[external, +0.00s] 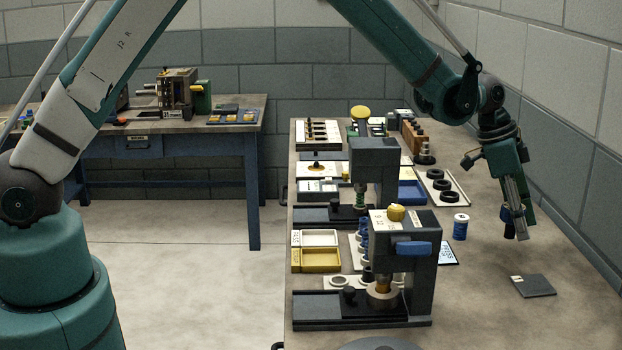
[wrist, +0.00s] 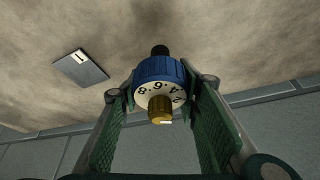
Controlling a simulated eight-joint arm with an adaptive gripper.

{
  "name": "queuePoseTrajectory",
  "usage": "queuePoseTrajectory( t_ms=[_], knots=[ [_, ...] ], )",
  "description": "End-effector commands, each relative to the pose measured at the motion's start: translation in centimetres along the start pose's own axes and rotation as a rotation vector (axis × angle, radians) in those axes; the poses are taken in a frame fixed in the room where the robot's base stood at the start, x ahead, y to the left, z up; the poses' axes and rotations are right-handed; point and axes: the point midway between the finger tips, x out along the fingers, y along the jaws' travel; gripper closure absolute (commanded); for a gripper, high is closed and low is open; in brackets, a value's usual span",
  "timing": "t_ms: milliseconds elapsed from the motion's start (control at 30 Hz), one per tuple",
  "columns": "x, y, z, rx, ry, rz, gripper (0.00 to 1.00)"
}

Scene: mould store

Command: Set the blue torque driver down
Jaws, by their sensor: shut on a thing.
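The blue torque driver (wrist: 158,70) is between my green finger pads in the wrist view. It has a blue ribbed collar, a white numbered dial, a brass knob towards the camera and a dark tip at its far end. My gripper (wrist: 160,98) is shut on it.
A dark flat plate with a pale label (external: 533,286) lies on the bench near my gripper; it also shows in the wrist view (wrist: 80,67). A blue spool-like cylinder (external: 460,227) stands to the left. Two presses (external: 405,270) and trays stand further left. A block wall (external: 585,190) bounds the right.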

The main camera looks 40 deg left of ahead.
Motion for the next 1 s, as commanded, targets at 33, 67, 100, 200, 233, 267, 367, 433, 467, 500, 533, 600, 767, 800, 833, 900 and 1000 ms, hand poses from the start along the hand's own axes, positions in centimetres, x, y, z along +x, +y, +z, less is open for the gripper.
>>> queuePoseTrajectory(
  t_ms=[33,67,100,200,233,267,367,433,467,500,533,600,767,800,833,900,1000],
  knots=[
    [0.6,0.0,0.2,0.000,0.000,0.000,0.82],
    [0.9,0.0,0.3,0.000,0.000,0.000,0.82],
    [1.3,0.0,0.5,0.000,0.000,0.000,0.82],
    [2.1,0.0,0.8,0.000,0.000,0.000,0.82],
    [2.3,0.0,0.9,0.000,0.000,0.000,0.82],
    [2.4,0.0,1.0,0.000,0.000,0.000,0.82],
    [2.5,0.0,1.0,0.000,0.000,0.000,0.82],
    [2.5,0.0,1.0,0.000,0.000,0.000,0.82],
    [2.5,0.0,1.0,0.000,0.000,0.000,0.82],
    [2.5,0.0,1.0,0.000,0.000,0.000,0.82],
    [2.5,0.0,1.0,0.000,0.000,0.000,0.82],
    [2.5,0.0,1.0,0.000,0.000,0.000,0.82],
    [2.9,0.0,1.2,0.000,0.000,0.000,0.82],
    [3.0,0.0,1.2,0.000,0.000,0.000,0.82],
    [3.0,0.0,1.2,0.000,0.000,0.000,0.82],
    [3.2,0.0,1.3,0.000,0.000,0.000,0.82],
    [3.4,0.0,1.4,0.000,-0.001,0.000,0.86]
  ],
)
